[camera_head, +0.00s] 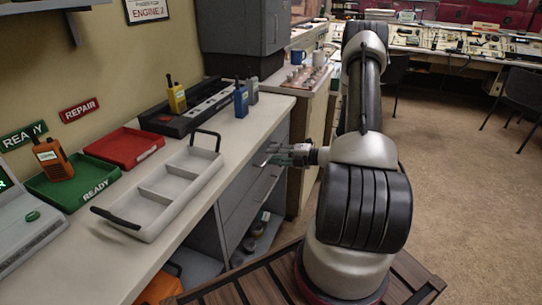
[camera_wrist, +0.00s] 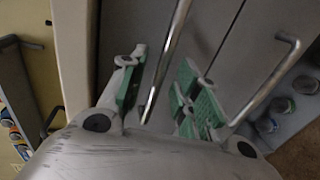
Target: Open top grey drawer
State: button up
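The top grey drawer (camera_head: 237,187) is in the grey unit under the counter and looks closed. My gripper (camera_head: 272,153) is at its front, at the right end of the unit. In the wrist view, the bar handle (camera_wrist: 169,52) of the drawer runs between the two green-padded fingers of my gripper (camera_wrist: 162,95). The fingers stand apart, with a gap on each side of the bar, so it is not clamped. A second bar handle (camera_wrist: 268,80), on the drawer below, lies to the right of the fingers.
The counter (camera_head: 180,215) above holds a grey divided tray (camera_head: 150,228), red and green trays, and several radios. An open shelf with cans (camera_head: 250,243) lies below the drawers. A cabinet with mugs stands beyond.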

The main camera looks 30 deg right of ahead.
jog(key=shift+x, duration=1)
grip_shut()
